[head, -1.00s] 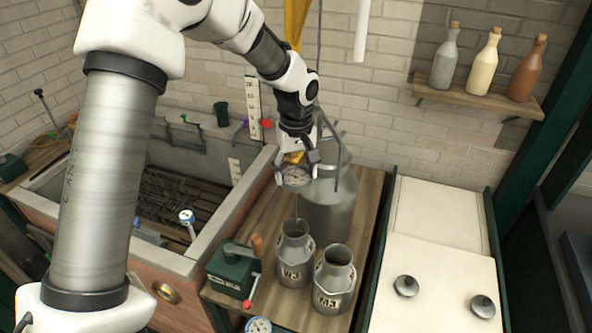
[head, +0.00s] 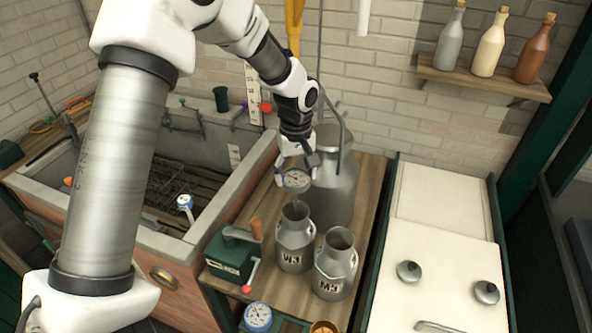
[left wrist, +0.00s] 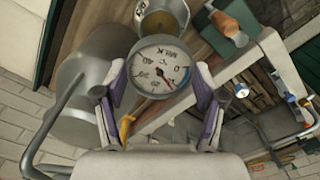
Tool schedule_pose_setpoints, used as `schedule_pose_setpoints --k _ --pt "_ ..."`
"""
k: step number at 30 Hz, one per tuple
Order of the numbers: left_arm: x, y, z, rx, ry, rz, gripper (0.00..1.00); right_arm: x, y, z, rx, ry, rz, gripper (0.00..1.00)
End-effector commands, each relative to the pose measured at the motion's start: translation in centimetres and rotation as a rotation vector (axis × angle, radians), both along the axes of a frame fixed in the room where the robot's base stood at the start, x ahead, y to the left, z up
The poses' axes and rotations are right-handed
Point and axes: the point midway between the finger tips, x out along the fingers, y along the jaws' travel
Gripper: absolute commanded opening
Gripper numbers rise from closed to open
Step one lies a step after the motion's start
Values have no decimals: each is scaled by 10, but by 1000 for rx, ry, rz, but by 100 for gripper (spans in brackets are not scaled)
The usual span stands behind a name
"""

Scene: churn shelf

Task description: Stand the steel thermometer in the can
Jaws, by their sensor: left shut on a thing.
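The steel thermometer (head: 296,180) has a round white dial and a thin stem pointing down. My left gripper (head: 297,164) is shut on it at the dial. In the left wrist view the dial (left wrist: 160,67), marked MILK °C, faces the camera between the fingers (left wrist: 158,92). The stem reaches down to the mouth of the steel can marked W3 (head: 295,247); how deep its tip sits is hard to tell. A can (left wrist: 163,15) shows partly behind the dial there. A second steel can, M3 (head: 334,268), stands just right of W3. My right gripper is not in view.
A large steel churn (head: 334,190) stands close behind the cans. A green hand-cranked box (head: 228,258) is to their left. A white-topped unit (head: 440,220) is at right.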

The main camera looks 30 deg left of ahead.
Motion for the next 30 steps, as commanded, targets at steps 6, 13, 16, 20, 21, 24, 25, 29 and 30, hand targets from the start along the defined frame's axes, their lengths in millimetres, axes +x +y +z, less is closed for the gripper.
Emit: schedule_pose_setpoints --k 6,13,16,20,21,24,25,29,30 --pt "0 0 0 0 0 0 34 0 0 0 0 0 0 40" --pt "0 0 -15 0 2 0 34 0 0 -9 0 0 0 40" --pt "0 0 -22 0 1 0 34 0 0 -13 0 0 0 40" --pt "0 0 -31 0 0 0 34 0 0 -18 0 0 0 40" --pt "0 0 -34 0 0 0 34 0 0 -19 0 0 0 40" --pt "0 -1 -41 0 1 0 34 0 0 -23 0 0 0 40" --pt "0 -1 -43 0 1 0 34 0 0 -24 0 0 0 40" --pt "0 -1 -53 0 1 1 34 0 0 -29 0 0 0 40" --pt "0 -1 -56 0 1 1 34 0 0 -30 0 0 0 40"
